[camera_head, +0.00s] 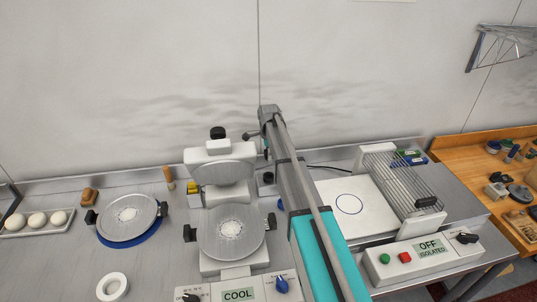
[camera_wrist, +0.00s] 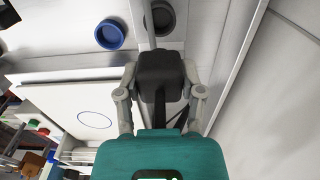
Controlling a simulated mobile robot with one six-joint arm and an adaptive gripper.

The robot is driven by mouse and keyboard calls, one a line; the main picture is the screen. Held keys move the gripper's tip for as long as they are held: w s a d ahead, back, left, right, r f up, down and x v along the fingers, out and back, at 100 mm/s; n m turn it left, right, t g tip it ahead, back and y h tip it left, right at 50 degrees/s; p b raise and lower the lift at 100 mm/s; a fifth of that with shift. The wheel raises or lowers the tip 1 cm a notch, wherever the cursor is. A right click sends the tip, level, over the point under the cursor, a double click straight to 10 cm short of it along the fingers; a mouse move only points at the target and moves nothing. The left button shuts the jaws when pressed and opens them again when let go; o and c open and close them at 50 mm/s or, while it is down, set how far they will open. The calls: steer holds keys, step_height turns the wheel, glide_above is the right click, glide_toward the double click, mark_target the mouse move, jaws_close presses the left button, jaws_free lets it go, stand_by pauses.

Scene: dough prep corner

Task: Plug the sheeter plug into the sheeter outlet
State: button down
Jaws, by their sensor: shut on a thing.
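My gripper (camera_wrist: 160,88) is shut on a black blocky plug (camera_wrist: 160,70), with a grey finger on each side of it. Just beyond the plug in the wrist view are a blue-rimmed round socket (camera_wrist: 110,34) and a dark round socket (camera_wrist: 161,16). I cannot tell from any label which is the sheeter outlet. The plug looks apart from the blue one; its front end is hidden. The sheeter, with a white bed (camera_head: 352,208) and wire guard, stands right of my arm.
The sheeter's panel (camera_head: 423,254) reads OFF ISOLATED. A press with an open round lid (camera_head: 222,172) and a COOL panel stands left of my arm. A black cable (camera_head: 330,168) runs along the back. The wall is close behind the bench.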

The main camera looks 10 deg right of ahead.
steer(key=shift+f+b, duration=3.65)
steer(key=shift+f, duration=0.1)
steer(key=shift+f+b, duration=1.05)
steer(key=shift+f, duration=0.05)
steer(key=shift+c, duration=0.7)
jaws_free()
steer(key=shift+r, duration=0.1)
steer(key=shift+r+p, duration=4.05)
steer(key=shift+p, duration=0.05)
